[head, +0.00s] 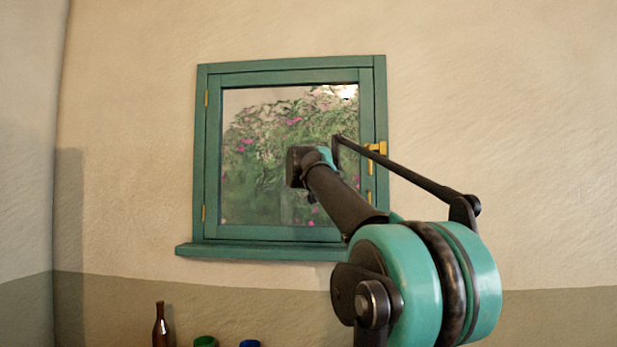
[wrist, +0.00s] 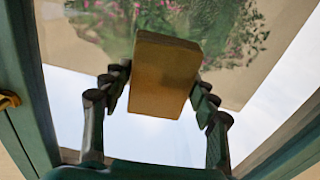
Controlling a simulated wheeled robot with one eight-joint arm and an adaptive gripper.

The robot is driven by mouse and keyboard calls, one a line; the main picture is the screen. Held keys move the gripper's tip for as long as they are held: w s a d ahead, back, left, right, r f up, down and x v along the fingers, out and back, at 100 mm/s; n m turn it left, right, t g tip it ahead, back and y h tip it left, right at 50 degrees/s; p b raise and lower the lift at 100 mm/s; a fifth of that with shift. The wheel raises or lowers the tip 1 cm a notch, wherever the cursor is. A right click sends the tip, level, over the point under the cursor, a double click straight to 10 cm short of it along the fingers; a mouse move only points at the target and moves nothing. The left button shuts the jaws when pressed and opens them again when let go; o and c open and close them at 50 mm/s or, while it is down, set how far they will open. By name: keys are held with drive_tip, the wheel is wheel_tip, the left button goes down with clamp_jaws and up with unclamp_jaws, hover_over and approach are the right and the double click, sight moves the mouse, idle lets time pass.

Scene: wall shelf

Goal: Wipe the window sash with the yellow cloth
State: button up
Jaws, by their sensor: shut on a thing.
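The window sash (head: 213,150) is a green wooden frame around a glass pane, and it looks closed in its outer frame. It also shows at the left of the wrist view (wrist: 30,105). My gripper (wrist: 162,88) is shut on the yellow cloth (wrist: 165,72), which looks like a folded, block-shaped pad between the fingers. The cloth is in front of the glass; I cannot tell whether it touches. In the head view my arm reaches to the middle of the pane and hides the cloth and fingertips.
A brass handle (head: 376,148) sits on the window's right side, with hinges on its left. A green sill (head: 260,250) juts out below. A brown bottle (head: 161,328), a green-topped thing (head: 205,341) and a blue-topped thing (head: 249,343) stand lower down. The wall around is bare.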

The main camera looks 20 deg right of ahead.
drive_tip(key=shift+v, duration=2.9)
drive_tip(key=shift+s, duration=0.1)
drive_tip(key=shift+v, duration=1.4)
